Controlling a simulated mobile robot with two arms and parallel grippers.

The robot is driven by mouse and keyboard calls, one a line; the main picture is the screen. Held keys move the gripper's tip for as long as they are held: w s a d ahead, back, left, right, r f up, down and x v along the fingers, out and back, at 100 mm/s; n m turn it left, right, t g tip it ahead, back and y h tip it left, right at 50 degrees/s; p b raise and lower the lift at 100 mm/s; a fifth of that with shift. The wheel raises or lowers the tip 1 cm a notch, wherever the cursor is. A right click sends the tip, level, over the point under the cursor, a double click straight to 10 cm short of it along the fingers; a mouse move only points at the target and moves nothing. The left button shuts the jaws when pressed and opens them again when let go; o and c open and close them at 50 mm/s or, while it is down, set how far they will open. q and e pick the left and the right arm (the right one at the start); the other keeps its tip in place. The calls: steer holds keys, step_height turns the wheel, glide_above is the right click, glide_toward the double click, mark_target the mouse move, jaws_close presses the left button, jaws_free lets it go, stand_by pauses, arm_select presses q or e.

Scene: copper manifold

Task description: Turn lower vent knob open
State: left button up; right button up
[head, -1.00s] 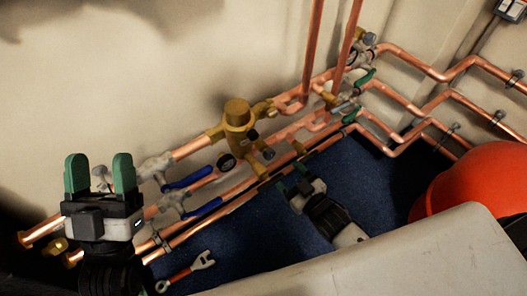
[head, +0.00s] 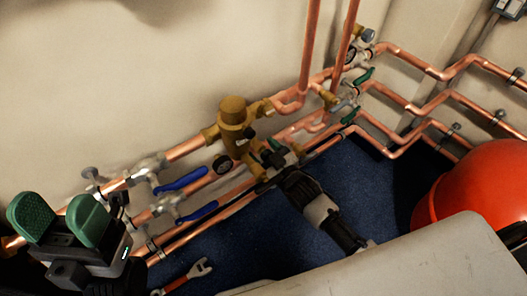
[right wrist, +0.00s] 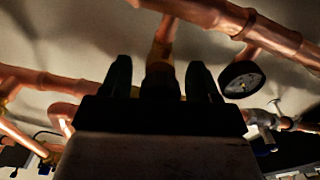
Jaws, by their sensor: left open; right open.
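The brass valve body (head: 233,115) stands on the copper pipes in the middle of the head view, with a small dark knob (head: 248,133) on its front. Its lower part, where a lower vent knob could sit, is largely covered by my right gripper (head: 269,150). The right gripper is open, its fingers at the lower fittings; I cannot tell whether they touch anything. My left gripper (head: 60,217) is open and empty at the lower left.
A round gauge (head: 222,163) sits left of the right gripper. Blue lever handles (head: 182,181) and green handles (head: 364,76) lie along the pipes. A wrench (head: 190,275) lies on the blue floor (head: 375,190). A red rounded object (head: 480,185) stands at the right.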

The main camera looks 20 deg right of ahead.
steer(key=c, duration=0.9)
